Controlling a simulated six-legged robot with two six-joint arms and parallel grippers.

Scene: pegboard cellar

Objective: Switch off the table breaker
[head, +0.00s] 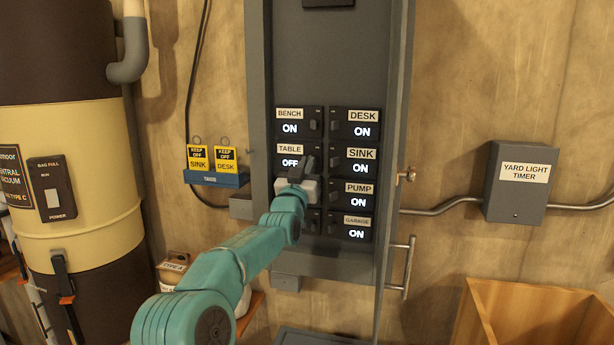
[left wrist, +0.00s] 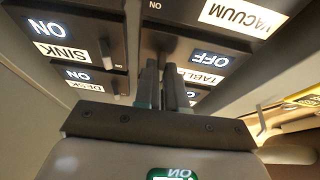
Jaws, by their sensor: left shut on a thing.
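The table breaker (head: 285,150) is in the left column of the grey panel, second from the top, and its display reads OFF. In the left wrist view, which is upside down, its OFF display (left wrist: 210,57) and TABLE label show right of the fingers. My left gripper (head: 306,168) is at the right side of this breaker. Its fingers (left wrist: 163,88) are close together, shut on the breaker's switch, which they largely hide. My right gripper is not in view.
The bench (head: 290,127), desk (head: 360,130), sink (head: 361,167), pump (head: 358,202) and garage (head: 357,234) breakers read ON. The vacuum breaker (left wrist: 240,17) is mostly hidden in the head view. A blue holder (head: 216,179) carries two yellow KEEP OFF tags, for sink and desk.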

